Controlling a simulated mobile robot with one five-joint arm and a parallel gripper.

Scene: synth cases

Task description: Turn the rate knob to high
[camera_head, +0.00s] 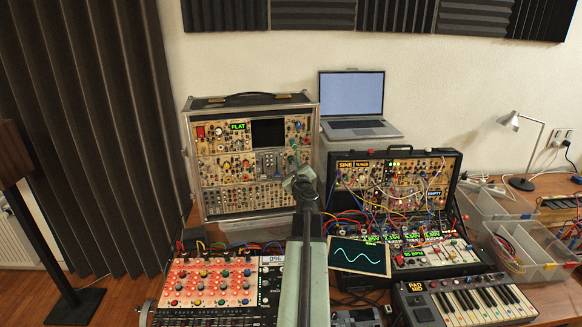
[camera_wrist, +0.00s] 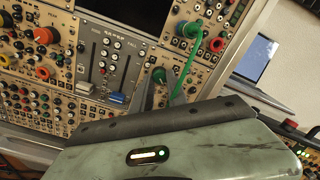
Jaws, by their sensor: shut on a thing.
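My gripper (camera_head: 304,184) reaches the lower right of the upright modular synth case (camera_head: 190,150) in the head view. In the wrist view its grey fingertips (camera_wrist: 162,92) are at the panel, closed on a small knob (camera_wrist: 158,75) whose top shows between them. My pale green gripper body fills the bottom of this view and hides the panel below. The knob's label and pointer are too small to read, so I cannot tell its setting. In the head view my gripper hides the knob.
A green patch cable (camera_wrist: 189,62) runs close beside the fingertips. A blue-capped slider (camera_wrist: 117,98) is to their left. A laptop (camera_head: 352,100), a cabled second synth case (camera_head: 458,165), a sine-wave screen (camera_head: 360,256) and a red-lit mixer (camera_head: 205,282) crowd the desk.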

